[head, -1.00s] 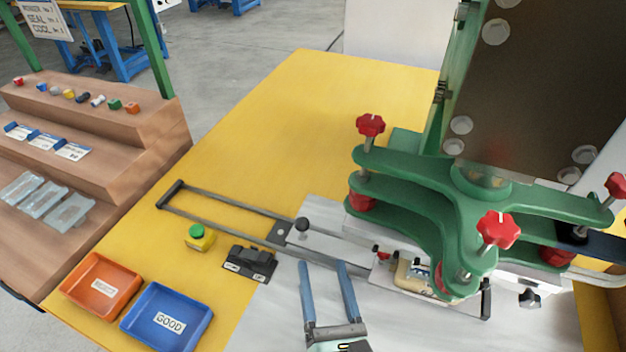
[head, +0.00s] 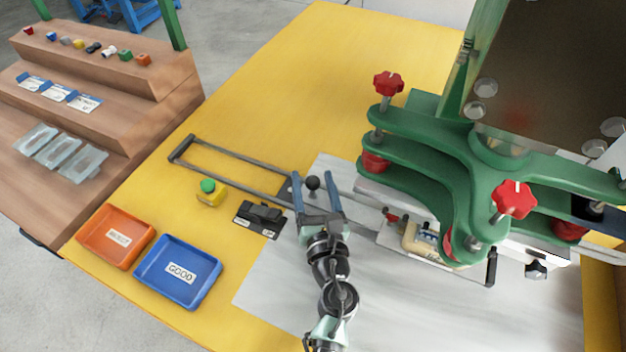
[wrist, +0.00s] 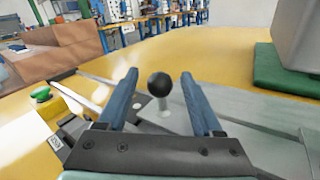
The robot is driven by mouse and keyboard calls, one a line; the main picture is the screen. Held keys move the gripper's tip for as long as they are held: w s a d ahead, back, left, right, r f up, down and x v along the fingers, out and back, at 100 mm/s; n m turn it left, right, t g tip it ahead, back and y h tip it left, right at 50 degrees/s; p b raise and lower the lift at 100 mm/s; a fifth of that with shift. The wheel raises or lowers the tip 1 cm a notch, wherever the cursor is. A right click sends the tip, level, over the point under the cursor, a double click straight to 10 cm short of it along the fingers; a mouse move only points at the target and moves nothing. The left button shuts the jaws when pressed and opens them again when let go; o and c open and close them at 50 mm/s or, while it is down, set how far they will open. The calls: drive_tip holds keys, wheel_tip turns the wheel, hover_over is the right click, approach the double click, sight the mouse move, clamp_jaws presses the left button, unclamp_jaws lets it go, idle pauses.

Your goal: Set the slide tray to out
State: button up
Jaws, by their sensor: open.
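The slide tray (head: 369,211) is a grey plate on two dark rails (head: 230,158) that run from the left of the yellow table to under the green press. A black ball knob (head: 313,183) on a short post stands on its left end. My gripper (head: 314,178) is open, with its two blue fingers on either side of the knob. The wrist view shows the knob (wrist: 159,84) between the fingers (wrist: 160,88), with space on both sides.
The green press (head: 445,170) with red hand knobs stands to the right. A black switch box (head: 262,217) and a yellow box with a green button (head: 210,193) lie left of my gripper. Orange (head: 116,238) and blue (head: 180,272) trays stand at the lower left.

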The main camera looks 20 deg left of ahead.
drive_tip(key=shift+w+a, duration=0.15)
drive_tip(key=shift+w, duration=0.05)
clamp_jaws()
idle(0.3)
idle(1.1)
